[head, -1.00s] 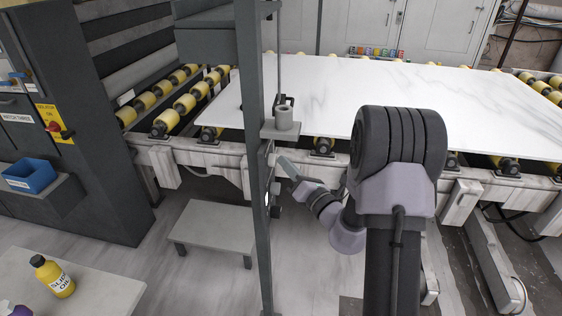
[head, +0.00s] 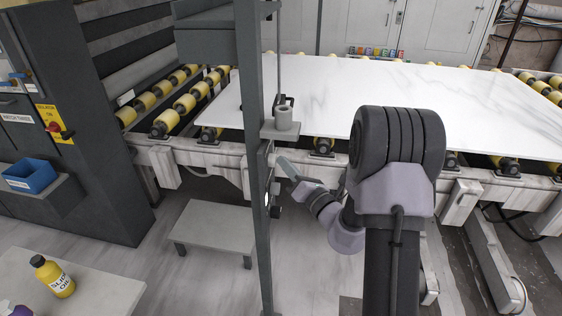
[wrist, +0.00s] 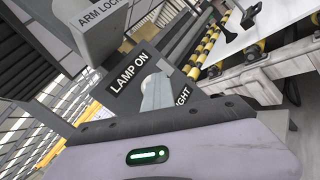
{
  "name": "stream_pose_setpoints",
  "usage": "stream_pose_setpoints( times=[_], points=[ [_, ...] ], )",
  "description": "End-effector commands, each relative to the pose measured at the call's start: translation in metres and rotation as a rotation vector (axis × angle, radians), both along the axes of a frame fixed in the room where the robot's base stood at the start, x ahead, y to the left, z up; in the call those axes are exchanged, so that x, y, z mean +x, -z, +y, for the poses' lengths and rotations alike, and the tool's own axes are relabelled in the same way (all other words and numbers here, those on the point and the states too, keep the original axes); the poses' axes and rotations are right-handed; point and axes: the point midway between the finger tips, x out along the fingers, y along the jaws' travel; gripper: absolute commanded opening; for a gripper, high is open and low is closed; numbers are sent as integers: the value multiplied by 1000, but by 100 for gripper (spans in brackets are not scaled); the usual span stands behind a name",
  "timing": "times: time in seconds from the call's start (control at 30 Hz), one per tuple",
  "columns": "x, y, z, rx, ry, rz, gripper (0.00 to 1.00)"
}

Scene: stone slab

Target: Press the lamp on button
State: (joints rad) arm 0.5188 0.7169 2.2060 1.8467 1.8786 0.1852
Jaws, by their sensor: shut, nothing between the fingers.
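The "LAMP ON" label (wrist: 140,72) is a black plate with white letters on a grey panel, in the wrist view. My gripper (wrist: 157,88) is shut and empty, its pale fingers in front of the panel just below and right of this label. The lamp button itself cannot be made out; the fingers cover part of the panel. In the head view my gripper (head: 284,165) is close to the right side of the dark upright post (head: 254,150). Whether it touches anything there cannot be told.
A grey box marked "ARM LOCK" (wrist: 92,38) juts out above. The white slab (head: 320,95) lies on rollers behind. A low step (head: 212,226) stands left.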

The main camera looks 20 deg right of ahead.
Motion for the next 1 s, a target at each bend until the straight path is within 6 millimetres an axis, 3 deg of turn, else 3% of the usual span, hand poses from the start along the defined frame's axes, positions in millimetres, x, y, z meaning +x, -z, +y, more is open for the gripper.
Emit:
stream_pose_setpoints(
  times=[0.2,0.7,1.0],
  points=[
    [6,0,12,-4,-11,1,0],
    [4,2,12,-5,-14,2,0],
    [-16,3,-20,-2,-7,1,0]
  ],
)
